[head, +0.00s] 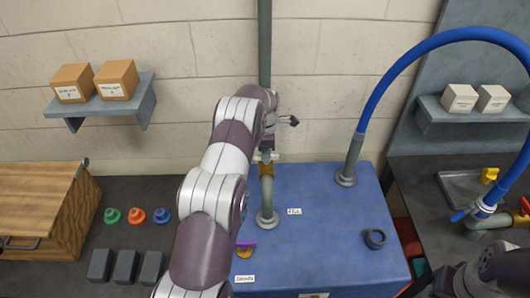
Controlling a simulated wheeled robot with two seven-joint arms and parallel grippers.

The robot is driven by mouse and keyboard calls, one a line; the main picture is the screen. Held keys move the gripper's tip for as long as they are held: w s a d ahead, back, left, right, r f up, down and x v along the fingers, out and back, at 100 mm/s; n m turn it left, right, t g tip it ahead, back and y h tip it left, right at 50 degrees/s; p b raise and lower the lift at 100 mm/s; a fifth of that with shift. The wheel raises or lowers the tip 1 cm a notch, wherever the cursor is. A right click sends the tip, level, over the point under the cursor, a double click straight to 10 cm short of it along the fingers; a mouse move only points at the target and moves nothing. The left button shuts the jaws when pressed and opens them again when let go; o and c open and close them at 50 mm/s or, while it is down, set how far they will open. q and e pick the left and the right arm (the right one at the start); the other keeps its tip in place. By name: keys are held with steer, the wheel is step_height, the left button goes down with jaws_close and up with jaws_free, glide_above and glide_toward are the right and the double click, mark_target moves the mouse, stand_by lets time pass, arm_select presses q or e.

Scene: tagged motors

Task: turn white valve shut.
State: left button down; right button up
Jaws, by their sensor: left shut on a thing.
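My right gripper is not in view; only part of my right arm shows at the bottom right corner.
The blue block (335,255) carries a dark ring (375,239) and a blue hose (385,85) arching right. Yellow (490,175) and red-yellow handles stand at right. A wooden box (35,205), coloured knobs (136,216) and dark blocks (125,266) lie left.

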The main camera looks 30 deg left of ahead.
arm_select(q)
steer(key=shift+w+r, duration=0.25)
steer(key=shift+r, duration=0.1)
steer(key=c, duration=1.4)
jaws_free()
steer(key=shift+o, duration=1.4)
steer(key=shift+d, duration=0.1)
steer(key=shift+s+d+f, duration=0.1)
step_height(320, 180, up, 13)
steer(key=p, duration=1.1)
steer(key=shift+f, duration=0.2)
